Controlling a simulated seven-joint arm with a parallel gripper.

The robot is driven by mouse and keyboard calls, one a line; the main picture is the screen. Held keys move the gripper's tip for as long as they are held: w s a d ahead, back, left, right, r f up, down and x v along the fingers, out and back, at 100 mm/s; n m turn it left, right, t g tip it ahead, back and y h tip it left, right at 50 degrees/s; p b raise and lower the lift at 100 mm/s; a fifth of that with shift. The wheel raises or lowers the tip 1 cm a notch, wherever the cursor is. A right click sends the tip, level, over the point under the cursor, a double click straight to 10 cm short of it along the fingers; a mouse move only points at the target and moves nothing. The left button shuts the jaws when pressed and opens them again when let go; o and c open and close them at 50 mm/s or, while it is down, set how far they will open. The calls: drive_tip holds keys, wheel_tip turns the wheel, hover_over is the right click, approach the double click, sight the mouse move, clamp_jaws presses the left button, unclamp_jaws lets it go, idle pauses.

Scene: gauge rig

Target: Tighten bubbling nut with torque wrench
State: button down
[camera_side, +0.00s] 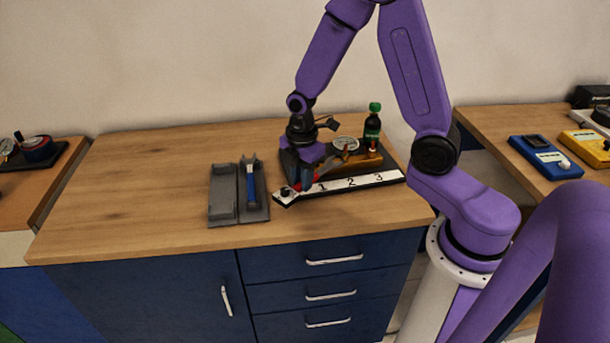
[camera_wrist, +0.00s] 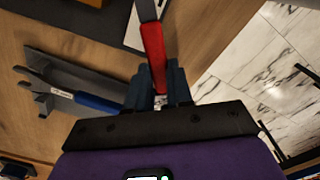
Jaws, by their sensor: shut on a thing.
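My gripper (camera_side: 306,182) is shut on a red-handled wrench (camera_wrist: 153,48), low over the left end of the rig. In the wrist view the wrench's grey shaft runs away from my fingers (camera_wrist: 160,88) toward the top edge. A blue-handled wrench (camera_side: 251,186) lies in the right slot of a grey holder (camera_side: 222,207); it also shows in the wrist view (camera_wrist: 95,102). The rig has a white strip (camera_side: 335,188) numbered 1, 2 and 3. I cannot make out which nut is bubbling, nor whether the wrench head touches one.
A round gauge (camera_side: 345,143) and a green-capped bottle (camera_side: 372,125) stand at the back of the rig. The holder's left slot is empty. The wooden bench (camera_side: 140,190) is clear on the left. Blue (camera_side: 544,157) and yellow (camera_side: 588,146) devices lie on the right bench.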

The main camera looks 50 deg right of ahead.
drive_tip(key=shift+w+a, duration=0.1)
drive_tip(key=shift+a, duration=0.7)
drive_tip(key=shift+r, duration=0.15)
drive_tip(key=shift+r, duration=2.15)
